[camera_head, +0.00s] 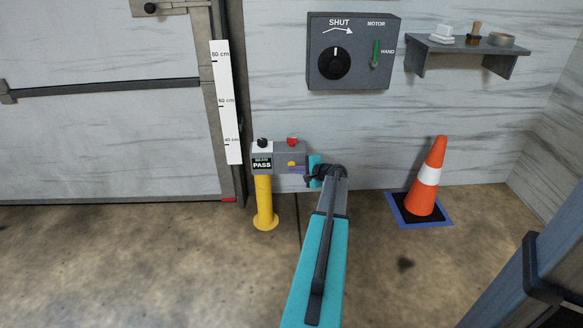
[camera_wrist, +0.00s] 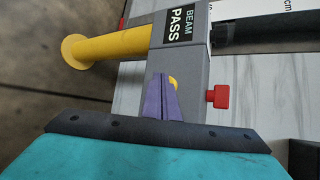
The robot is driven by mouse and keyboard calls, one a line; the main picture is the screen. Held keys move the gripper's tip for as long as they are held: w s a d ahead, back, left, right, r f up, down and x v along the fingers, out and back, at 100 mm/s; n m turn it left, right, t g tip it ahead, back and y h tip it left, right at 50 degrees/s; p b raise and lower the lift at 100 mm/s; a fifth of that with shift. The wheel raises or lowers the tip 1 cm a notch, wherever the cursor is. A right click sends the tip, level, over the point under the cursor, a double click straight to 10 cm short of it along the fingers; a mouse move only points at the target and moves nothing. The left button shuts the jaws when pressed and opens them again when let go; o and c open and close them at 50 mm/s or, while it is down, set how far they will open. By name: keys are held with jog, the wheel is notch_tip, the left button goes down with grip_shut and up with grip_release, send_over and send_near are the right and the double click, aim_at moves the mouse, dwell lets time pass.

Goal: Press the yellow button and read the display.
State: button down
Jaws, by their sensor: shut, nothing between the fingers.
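The grey control box (camera_head: 290,150) sits on a yellow post (camera_head: 265,200) by the wall. Its display (camera_head: 262,163) reads "BEAM PASS"; the same display is legible, turned sideways, in the wrist view (camera_wrist: 183,25). The yellow button (camera_head: 291,163) is on the box's front, right of the display. In the wrist view the button (camera_wrist: 173,82) is partly hidden behind my purple fingertips. My gripper (camera_head: 298,169) is shut and empty, its tips (camera_wrist: 160,85) right at the button. I cannot tell whether they touch it.
A black knob (camera_head: 262,142) and a red knob (camera_head: 292,141) top the box; the red one is close to my fingers in the wrist view (camera_wrist: 217,96). A wall panel (camera_head: 353,50) marked "SHUT" hangs above. An orange cone (camera_head: 427,178) stands right; floor between is clear.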

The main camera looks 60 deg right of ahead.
jog(key=shift+s+a, duration=0.3)
jog(key=shift+a, duration=0.1)
jog(key=s+a, duration=0.1)
jog(key=a, duration=0.1)
jog(key=s+a, duration=0.2)
jog(key=shift+b, duration=0.3)
dwell(0.6)
jog(key=shift+w, duration=0.15)
dwell(0.5)
